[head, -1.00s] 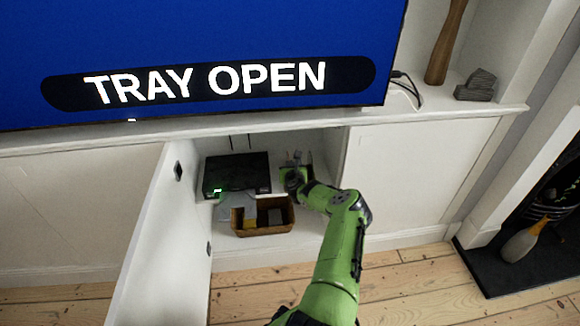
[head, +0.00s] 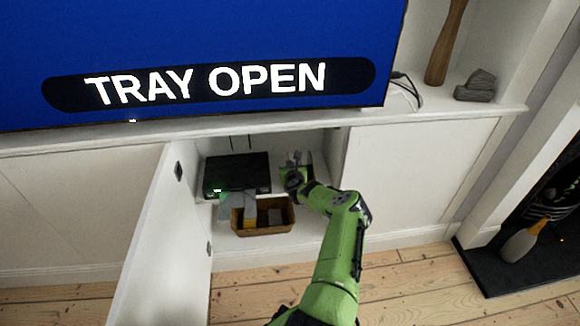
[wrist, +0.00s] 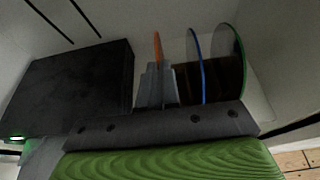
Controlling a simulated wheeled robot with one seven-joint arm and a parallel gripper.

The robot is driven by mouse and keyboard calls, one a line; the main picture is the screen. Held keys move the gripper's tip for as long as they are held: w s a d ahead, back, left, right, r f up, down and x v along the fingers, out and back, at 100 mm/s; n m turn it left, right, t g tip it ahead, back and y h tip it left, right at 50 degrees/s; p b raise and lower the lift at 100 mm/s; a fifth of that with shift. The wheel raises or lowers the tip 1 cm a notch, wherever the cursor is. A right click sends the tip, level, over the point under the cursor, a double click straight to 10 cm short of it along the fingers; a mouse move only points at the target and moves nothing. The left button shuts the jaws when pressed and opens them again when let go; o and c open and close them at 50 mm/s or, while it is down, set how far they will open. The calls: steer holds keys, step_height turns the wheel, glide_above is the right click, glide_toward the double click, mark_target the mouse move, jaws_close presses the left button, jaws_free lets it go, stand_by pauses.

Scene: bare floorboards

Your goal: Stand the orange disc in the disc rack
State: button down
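The orange disc (wrist: 157,46) shows edge-on and upright in the wrist view, between the tips of my gripper (wrist: 156,72). My gripper looks shut on it; its lower part is hidden by the fingers. The disc rack (wrist: 222,78) is dark brown and lies just right of the fingers. A blue-edged disc (wrist: 195,62) and a green-edged disc (wrist: 232,52) stand upright in it. Whether the orange disc touches the rack cannot be told. In the head view my gripper (head: 292,166) is inside the cabinet, right of the black player, covering most of the rack.
The black player (head: 236,174) has a green light, with a grey tray (head: 238,202) in front. A brown box (head: 263,231) stands at the shelf front. The open cabinet door (head: 163,245) is on the left. The screen (head: 200,40) above reads "TRAY OPEN".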

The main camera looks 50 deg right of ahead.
steer(key=c, duration=1.3)
jaws_free()
steer(key=p+v, duration=0.5)
steer(key=v, duration=1)
steer(key=shift+s+a, duration=0.2)
steer(key=shift+s, duration=0.15)
steer(key=shift+r, duration=0.1)
